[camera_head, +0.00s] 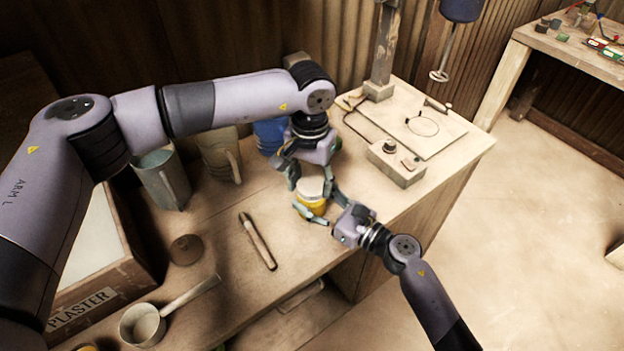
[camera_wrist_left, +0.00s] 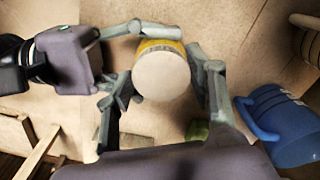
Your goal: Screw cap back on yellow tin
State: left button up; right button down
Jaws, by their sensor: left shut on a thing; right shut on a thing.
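The yellow tin (camera_head: 312,206) stands upright on the workbench, its yellow side showing between my fingers. A pale round cap (camera_head: 312,187) sits on top of it; the cap also shows in the left wrist view (camera_wrist_left: 161,76), covering most of the tin. A strip of the yellow tin (camera_wrist_left: 160,45) shows at the cap's far edge there. My left gripper (camera_head: 311,181) comes from above and is shut around the cap. My right gripper (camera_head: 318,208) comes from the right, low, and is shut around the tin's body. I cannot tell whether the cap's thread is engaged.
A blue mug (camera_head: 268,134) stands close behind my left gripper. A tan pitcher (camera_head: 221,155) and a grey-green pitcher (camera_head: 163,181) stand left. A wooden tool (camera_head: 258,242) and a ladle (camera_head: 143,325) lie in front. A control box (camera_head: 397,163) and mixer stand (camera_head: 380,85) are right.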

pick_arm(q)
jog(key=m, duration=0.6)
jog(key=shift+w+a, duration=0.15)
jog(key=o, duration=0.7)
jog(key=shift+r, duration=2.25)
jog(key=shift+c, duration=0.4)
